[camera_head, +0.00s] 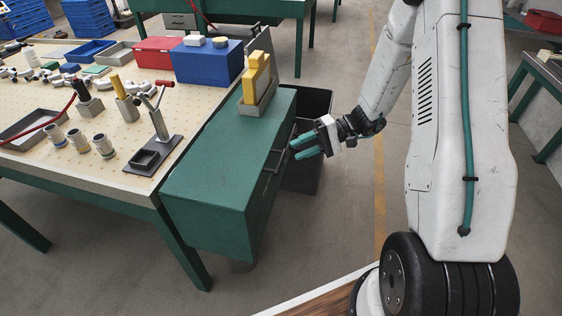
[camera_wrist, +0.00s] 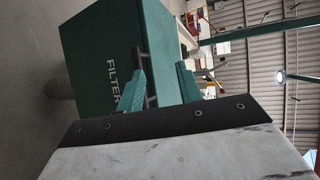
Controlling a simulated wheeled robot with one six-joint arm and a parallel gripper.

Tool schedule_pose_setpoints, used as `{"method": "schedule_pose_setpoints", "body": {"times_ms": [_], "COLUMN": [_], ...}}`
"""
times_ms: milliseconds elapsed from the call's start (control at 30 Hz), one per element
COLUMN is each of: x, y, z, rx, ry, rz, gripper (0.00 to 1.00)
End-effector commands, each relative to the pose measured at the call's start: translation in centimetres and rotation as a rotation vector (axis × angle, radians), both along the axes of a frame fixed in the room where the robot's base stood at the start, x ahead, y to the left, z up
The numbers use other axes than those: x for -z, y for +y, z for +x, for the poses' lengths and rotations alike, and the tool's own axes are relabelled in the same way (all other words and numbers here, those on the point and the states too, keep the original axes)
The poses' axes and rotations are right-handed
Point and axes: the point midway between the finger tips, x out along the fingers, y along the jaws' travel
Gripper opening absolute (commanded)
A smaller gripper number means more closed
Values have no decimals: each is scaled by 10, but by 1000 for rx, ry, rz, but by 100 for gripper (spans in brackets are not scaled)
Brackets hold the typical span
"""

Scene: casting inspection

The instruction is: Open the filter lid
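The green filter box (camera_head: 215,165) is mounted at the right end of the bench. In the wrist view its face carries the word FILTER (camera_wrist: 112,85). A dark bar handle (camera_head: 271,173) runs along its right-hand face, which looks closed. My gripper (camera_head: 298,148) is in front of that face, near the handle's far part. Its two teal fingers are spread, with nothing seen held between them. In the wrist view the open fingers (camera_wrist: 160,82) point at the box, and the handle (camera_wrist: 141,56) is partly hidden behind the left finger. I cannot tell whether they touch.
A yellow part in a grey holder (camera_head: 257,82) stands on top of the filter box. A dark open bin (camera_head: 305,172) is on the floor behind my gripper. The bench (camera_head: 115,185) holds castings, trays and blue and red boxes.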

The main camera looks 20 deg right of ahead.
Motion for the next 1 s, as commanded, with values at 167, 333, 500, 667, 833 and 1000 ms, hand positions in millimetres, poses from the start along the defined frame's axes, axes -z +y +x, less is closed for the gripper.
{"method": "schedule_pose_setpoints", "body": {"times_ms": [167, 333, 500, 667, 833, 1000], "x": [41, 53, 58, 63, 66, 67], "y": [-17, -16, 8, 32, 49, 54], "z": [13, 18, 23, 28, 32, 33], "rx": [102, 130, 128, 128, 128, 130], "ry": [-28, -41, -40, -40, -40, -40], "rz": [67, 83, 83, 82, 83, 82], "gripper": [36, 36, 36, 36, 36, 36]}}
